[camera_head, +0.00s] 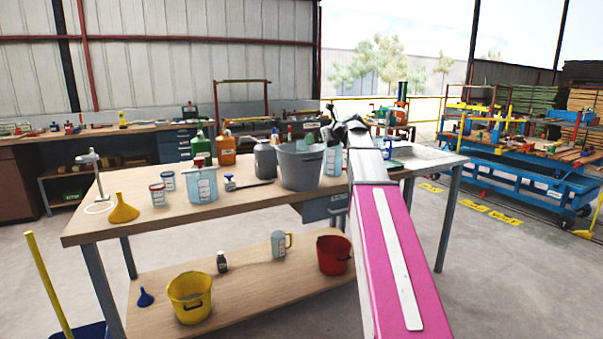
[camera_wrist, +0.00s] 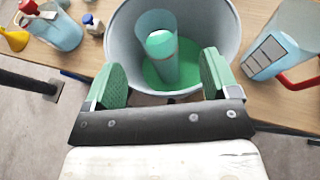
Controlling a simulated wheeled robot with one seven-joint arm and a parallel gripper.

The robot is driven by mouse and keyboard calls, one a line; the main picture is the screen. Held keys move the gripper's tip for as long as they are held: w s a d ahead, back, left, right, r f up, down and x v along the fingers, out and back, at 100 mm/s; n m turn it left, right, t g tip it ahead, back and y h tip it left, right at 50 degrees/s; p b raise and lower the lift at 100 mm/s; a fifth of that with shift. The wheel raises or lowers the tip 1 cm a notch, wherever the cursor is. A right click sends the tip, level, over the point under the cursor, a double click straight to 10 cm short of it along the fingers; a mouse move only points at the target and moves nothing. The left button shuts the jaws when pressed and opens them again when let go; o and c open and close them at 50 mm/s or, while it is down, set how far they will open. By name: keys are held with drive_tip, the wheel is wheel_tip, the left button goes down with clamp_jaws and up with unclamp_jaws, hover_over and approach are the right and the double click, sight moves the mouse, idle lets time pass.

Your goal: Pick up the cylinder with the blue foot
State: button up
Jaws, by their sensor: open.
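A see-through, green-tinted cylinder (camera_wrist: 163,60) stands inside a grey bucket (camera_wrist: 225,35) in the wrist view. Green shows at the bucket's bottom around it. I cannot make out a blue foot on it. In the head view the bucket (camera_head: 301,168) stands on the workbench, and its inside is hidden. My gripper (camera_wrist: 163,72) is open, its two green-padded fingers spread at the near side of the bucket's mouth, with the cylinder seen between and beyond them. Nothing is held. My gripper also shows above the bench in the head view (camera_head: 345,128), partly hidden by my arm.
On the workbench (camera_head: 125,233), a clear jug (camera_head: 202,187), a yellow funnel (camera_head: 123,209) and a grey container (camera_head: 265,160) stand left of the bucket. A red-handled measuring jug (camera_wrist: 283,45) stands close to its right. The lower shelf holds yellow (camera_head: 190,297) and red (camera_head: 333,254) buckets.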

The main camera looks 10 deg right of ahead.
drive_tip(key=x, duration=0.8)
drive_tip(key=shift+a+r, duration=0.2)
drive_tip(key=shift+r, duration=0.1)
drive_tip(key=shift+s, duration=0.1)
clamp_jaws()
drive_tip(key=shift+r, duration=0.1)
